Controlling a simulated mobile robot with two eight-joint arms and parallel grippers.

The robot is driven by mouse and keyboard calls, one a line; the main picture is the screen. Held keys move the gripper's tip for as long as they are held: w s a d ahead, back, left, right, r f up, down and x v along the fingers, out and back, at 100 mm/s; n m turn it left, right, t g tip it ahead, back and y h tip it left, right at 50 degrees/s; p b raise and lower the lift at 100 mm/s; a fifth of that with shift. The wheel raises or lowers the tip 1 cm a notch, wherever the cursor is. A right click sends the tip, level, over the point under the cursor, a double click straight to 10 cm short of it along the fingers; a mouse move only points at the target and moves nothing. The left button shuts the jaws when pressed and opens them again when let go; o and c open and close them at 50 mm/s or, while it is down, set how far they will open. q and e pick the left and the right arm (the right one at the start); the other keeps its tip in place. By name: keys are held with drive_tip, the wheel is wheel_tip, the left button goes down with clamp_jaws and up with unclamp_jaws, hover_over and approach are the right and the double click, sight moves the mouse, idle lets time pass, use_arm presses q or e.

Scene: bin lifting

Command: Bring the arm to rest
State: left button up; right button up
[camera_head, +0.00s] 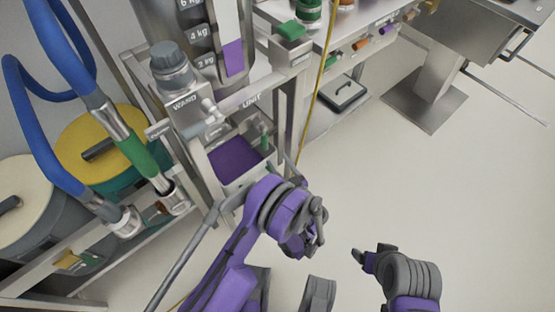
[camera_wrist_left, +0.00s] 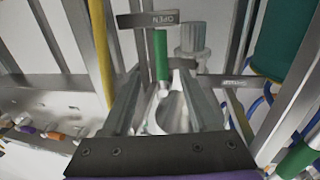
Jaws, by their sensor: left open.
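My left arm is purple and grey. Its gripper (camera_head: 312,228) is in the head view in front of the steel dispensing unit (camera_head: 250,95), to the right of and below the purple bin (camera_head: 235,160). Its jaws are small and partly hidden there. In the left wrist view the two grey fingers of the left gripper (camera_wrist_left: 165,95) stand apart. A green handle (camera_wrist_left: 160,55) shows beyond them, under an OPEN plate (camera_wrist_left: 148,19); I see nothing clearly held. My right arm's end (camera_head: 370,258) is at the lower right of the head view; its jaws are not clear.
Blue hoses (camera_head: 65,65) and drums with yellow (camera_head: 90,140) and cream (camera_head: 20,190) lids stand at left. A yellow cord (camera_head: 322,75) hangs beside the unit. A shelf with coloured items (camera_head: 361,45) and a steel table (camera_head: 440,80) are behind. The floor (camera_head: 460,190) at right is clear.

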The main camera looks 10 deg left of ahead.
idle(0.4)
use_arm(q)
drive_tip(key=s+a+r+m+g+h, duration=0.4)
drive_tip(key=s+a+r+g, duration=0.25)
drive_tip(key=a+r, duration=0.4)
drive_tip(key=s+d+r+m+g+h, duration=0.15)
drive_tip(key=s+h, duration=0.25)
drive_tip(key=s, duration=0.7)
drive_tip(key=s+d+r+m+g+h, duration=0.1)
drive_tip(key=s+r+m+h, duration=0.25)
drive_tip(key=s, duration=0.75)
wheel_tip(320, 180, up, 27)
drive_tip(key=p, duration=2.4)
drive_tip(key=shift+w+f+n+t, duration=0.2)
drive_tip(key=shift+w+n+t, duration=0.1)
drive_tip(key=shift+w+t, duration=0.1)
use_arm(e)
wheel_tip(320, 180, up, 27)
drive_tip(key=w+t, duration=0.1)
drive_tip(key=shift+r, duration=0.2)
use_arm(q)
drive_tip(key=shift+s+d, duration=0.1)
drive_tip(key=shift+s, duration=0.15)
use_arm(e)
drive_tip(key=shift+s, duration=0.2)
